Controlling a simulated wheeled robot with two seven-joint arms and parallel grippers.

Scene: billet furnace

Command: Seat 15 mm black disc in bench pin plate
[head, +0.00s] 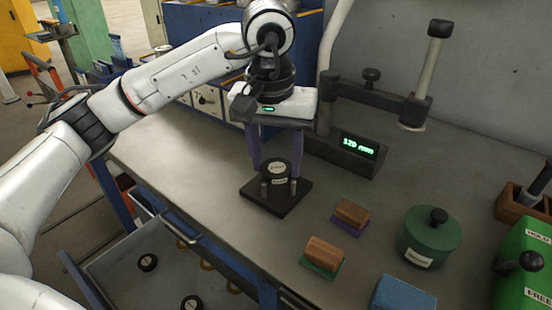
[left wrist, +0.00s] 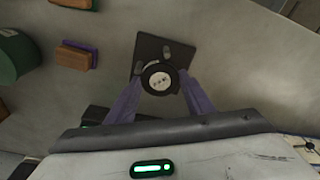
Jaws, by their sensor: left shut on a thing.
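The bench pin plate (head: 268,203) is a dark square plate with short upright pins on the bench; it also shows in the left wrist view (left wrist: 148,50). A black disc (head: 276,167) with a pale round label is over the plate, between the purple fingers of my left gripper (head: 279,178). In the left wrist view the disc (left wrist: 160,78) covers the plate's near part, with the left gripper (left wrist: 160,84) shut on it. A second pale label shows just below the disc's top. I cannot tell whether the disc touches the plate. My right gripper is out of view.
A display (head: 358,146) reading 120 mm stands behind the plate on a dark stand. Two wood-topped blocks (head: 352,213) (head: 324,253), a green lidded pot (head: 430,240) and a blue block (head: 402,293) are to the right. An open drawer (head: 125,262) below holds several discs.

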